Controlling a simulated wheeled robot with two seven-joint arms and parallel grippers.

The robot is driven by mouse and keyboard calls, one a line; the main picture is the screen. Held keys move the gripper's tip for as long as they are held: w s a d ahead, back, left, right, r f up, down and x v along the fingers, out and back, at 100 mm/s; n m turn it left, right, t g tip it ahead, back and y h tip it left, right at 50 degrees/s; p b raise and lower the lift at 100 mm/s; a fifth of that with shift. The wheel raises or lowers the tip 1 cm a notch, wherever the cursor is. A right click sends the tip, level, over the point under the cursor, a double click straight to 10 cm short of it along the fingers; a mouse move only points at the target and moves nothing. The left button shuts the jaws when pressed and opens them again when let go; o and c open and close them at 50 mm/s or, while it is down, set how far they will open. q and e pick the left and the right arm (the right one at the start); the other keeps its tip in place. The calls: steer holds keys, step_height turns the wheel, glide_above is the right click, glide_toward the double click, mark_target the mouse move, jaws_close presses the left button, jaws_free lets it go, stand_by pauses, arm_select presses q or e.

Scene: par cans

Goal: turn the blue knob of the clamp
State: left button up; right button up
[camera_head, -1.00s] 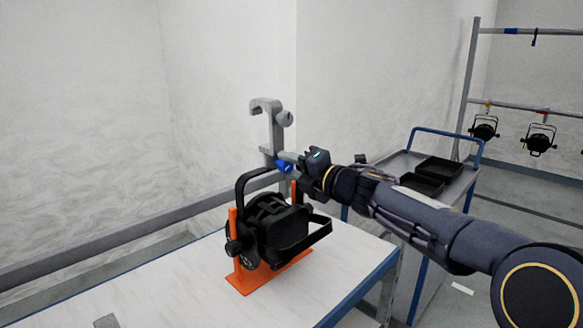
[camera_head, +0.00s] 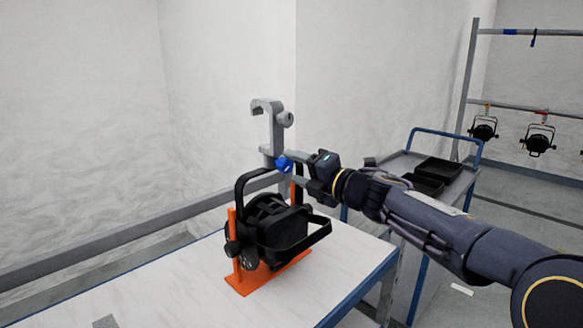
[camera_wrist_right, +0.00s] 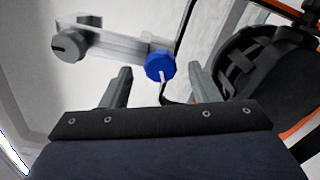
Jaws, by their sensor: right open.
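The grey clamp (camera_head: 275,127) stands upright above the black par can (camera_head: 272,222), which sits in an orange stand on the table. The clamp's blue knob (camera_head: 283,164) is low on its right side. In the right wrist view the blue knob (camera_wrist_right: 160,66) shows a white mark on its face, with the clamp's grey arm (camera_wrist_right: 115,42) behind it. My right gripper (camera_head: 292,169) is open beside the knob. In the wrist view the fingers (camera_wrist_right: 161,84) are apart, and the knob appears between and just beyond their tips. My left gripper is not in view.
The white table (camera_head: 180,285) is mostly bare left of the orange stand (camera_head: 243,283). A grey cart (camera_head: 397,165) with black trays (camera_head: 437,168) stands at right. A rack (camera_head: 510,107) with hanging par cans is at the back right. A wall rail runs behind the table.

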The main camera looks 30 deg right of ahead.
steer(key=v, duration=0.5)
steer(key=shift+s, duration=0.2)
steer(key=s+d+f+m+g+h+p, duration=0.1)
steer(key=s+f+m+g+h+p, duration=0.2)
steer(key=s+m, duration=0.5)
steer(key=s+d+f+m+g+h+p, duration=0.1)
steer(key=s+f+m+h, duration=0.3)
steer(key=m, duration=0.9)
steer(key=s+a+f+m+g+y+p, duration=0.2)
steer(key=s+a+f+m+g+y, duration=0.3)
steer(key=s+a+f, duration=0.7)
steer(key=s+a+m+g, duration=0.1)
steer(key=s+a+g, duration=0.1)
steer(key=s, duration=0.2)
steer(key=shift+s+a+f+m, duration=0.2)
steer(key=shift+s+m, duration=0.05)
steer(key=shift+m, duration=0.05)
